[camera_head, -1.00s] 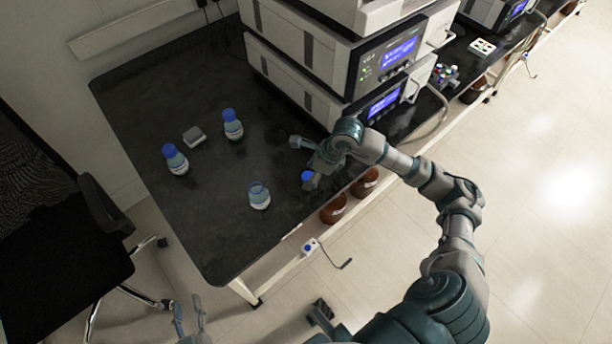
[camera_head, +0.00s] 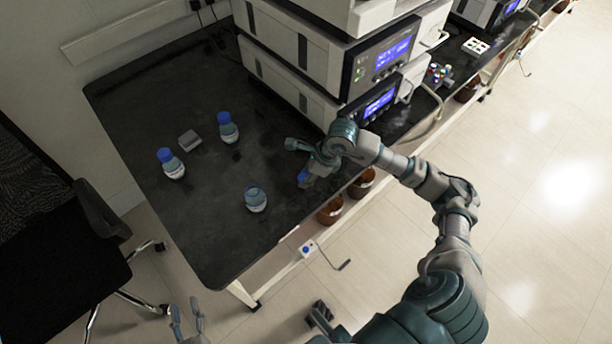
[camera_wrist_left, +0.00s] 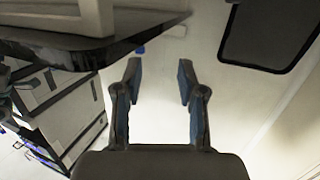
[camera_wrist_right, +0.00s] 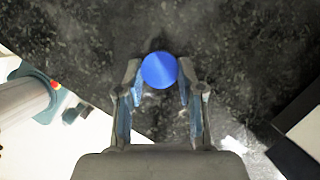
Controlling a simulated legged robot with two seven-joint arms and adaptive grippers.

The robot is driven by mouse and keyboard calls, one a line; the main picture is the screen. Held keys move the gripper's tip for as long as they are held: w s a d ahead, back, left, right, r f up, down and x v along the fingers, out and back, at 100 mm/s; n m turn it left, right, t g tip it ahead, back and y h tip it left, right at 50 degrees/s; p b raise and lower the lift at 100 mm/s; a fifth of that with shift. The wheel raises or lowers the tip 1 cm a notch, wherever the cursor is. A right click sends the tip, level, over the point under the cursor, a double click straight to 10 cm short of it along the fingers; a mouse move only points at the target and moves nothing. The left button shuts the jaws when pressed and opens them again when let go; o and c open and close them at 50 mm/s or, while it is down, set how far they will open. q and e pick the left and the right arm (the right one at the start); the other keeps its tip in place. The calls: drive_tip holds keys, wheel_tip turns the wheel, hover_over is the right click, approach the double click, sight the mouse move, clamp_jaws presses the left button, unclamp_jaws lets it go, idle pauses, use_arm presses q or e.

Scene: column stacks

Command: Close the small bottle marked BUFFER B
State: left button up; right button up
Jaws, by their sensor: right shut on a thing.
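Three small bottles stand upright on the black bench (camera_head: 200,225). The left bottle (camera_head: 174,170) and the back bottle (camera_head: 229,133) wear bright blue caps. The front bottle (camera_head: 256,202) shows a darker top, with no bright blue cap visible. Labels are too small to read, so I cannot tell which is BUFFER B. My right gripper (camera_wrist_right: 160,85) is shut on a blue cap (camera_wrist_right: 159,69); in the head view the cap (camera_head: 303,175) is partly hidden by the gripper, right of the front bottle. My left gripper (camera_head: 187,318) is open and empty, off the bench's front side.
A small grey block (camera_head: 189,140) lies between the two capped bottles. Stacked instruments (camera_head: 330,70) stand at the back right of the bench. Brown bottles (camera_head: 331,210) sit below its right edge. A black chair (camera_head: 95,210) is at left.

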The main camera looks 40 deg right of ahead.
sight(301, 177)
wheel_tip(301, 177, up, 4)
drive_tip(key=shift+f+p, duration=0.2)
drive_tip(key=shift+p, duration=0.3)
use_arm(q)
drive_tip(key=s+a+f+g+y+p, duration=0.2)
drive_tip(key=s+f+g, duration=0.3)
drive_tip(key=s, duration=0.4)
drive_tip(key=s+a+f+g+y+p, duration=0.1)
drive_tip(key=s+a+f+g+p, duration=0.2)
drive_tip(key=s+g, duration=0.5)
drive_tip(key=shift+s+a+f+y+p, duration=0.4)
drive_tip(key=shift+a+f, duration=0.5)
drive_tip(key=shift+f, duration=0.2)
use_arm(e)
drive_tip(key=s+a+r, duration=0.1)
drive_tip(key=s, duration=1.5)
drive_tip(key=shift+r, duration=0.2)
drive_tip(key=shift+a, duration=0.1)
